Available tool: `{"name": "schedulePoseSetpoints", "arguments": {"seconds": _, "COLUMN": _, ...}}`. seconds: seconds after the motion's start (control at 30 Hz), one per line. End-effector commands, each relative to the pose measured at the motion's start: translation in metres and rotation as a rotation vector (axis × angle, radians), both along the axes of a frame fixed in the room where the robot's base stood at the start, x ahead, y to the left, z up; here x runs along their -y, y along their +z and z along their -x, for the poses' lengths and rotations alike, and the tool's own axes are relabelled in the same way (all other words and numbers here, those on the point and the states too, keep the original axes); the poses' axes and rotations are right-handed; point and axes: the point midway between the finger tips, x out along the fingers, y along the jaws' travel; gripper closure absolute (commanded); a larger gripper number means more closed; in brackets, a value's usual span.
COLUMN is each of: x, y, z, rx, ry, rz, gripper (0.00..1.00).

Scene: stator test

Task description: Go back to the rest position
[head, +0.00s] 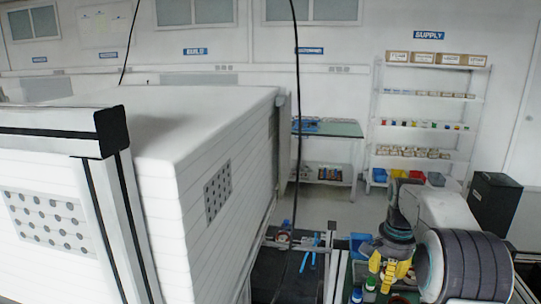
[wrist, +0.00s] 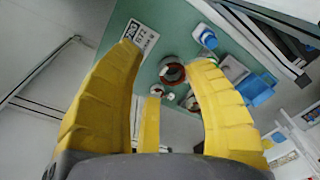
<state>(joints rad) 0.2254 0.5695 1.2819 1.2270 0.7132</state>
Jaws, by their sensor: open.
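My gripper (head: 391,273) has yellow fingers and hangs at the lower right of the head view, beside the thick dark ribbed part of my arm. Beyond the fingers lies a green surface (wrist: 178,127). A round dark-red and grey ring-shaped part (wrist: 172,71) shows on it between the fingers, apart from them. My gripper appears to be above this surface.
A blue-and-white item (wrist: 205,38) and a blue bin (wrist: 257,88) lie on the right in the wrist view. A white slatted cabinet (head: 200,180) fills the left of the head view. A supply shelf (head: 376,105) and a black box (head: 494,205) stand behind my arm.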

Motion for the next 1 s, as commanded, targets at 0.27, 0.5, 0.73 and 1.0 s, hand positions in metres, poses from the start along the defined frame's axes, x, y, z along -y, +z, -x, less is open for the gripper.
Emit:
{"name": "schedulePoseSetpoints", "arguments": {"seconds": 0.27, "x": -0.001, "y": -0.025, "z": 0.006, "rx": -0.009, "ry": 0.257, "rz": 0.014, "gripper": 0.54}}
{"name": "schedulePoseSetpoints", "arguments": {"seconds": 0.5, "x": -0.013, "y": -0.066, "z": 0.056, "rx": -0.104, "ry": 0.49, "rz": -0.02, "gripper": 0.54}}
{"name": "schedulePoseSetpoints", "arguments": {"seconds": 0.73, "x": -0.038, "y": -0.07, "z": 0.137, "rx": -0.13, "ry": 0.696, "rz": -0.032, "gripper": 0.54}}
{"name": "schedulePoseSetpoints", "arguments": {"seconds": 1.0, "x": -0.073, "y": -0.07, "z": 0.234, "rx": -0.088, "ry": 0.795, "rz": -0.003, "gripper": 0.54}}
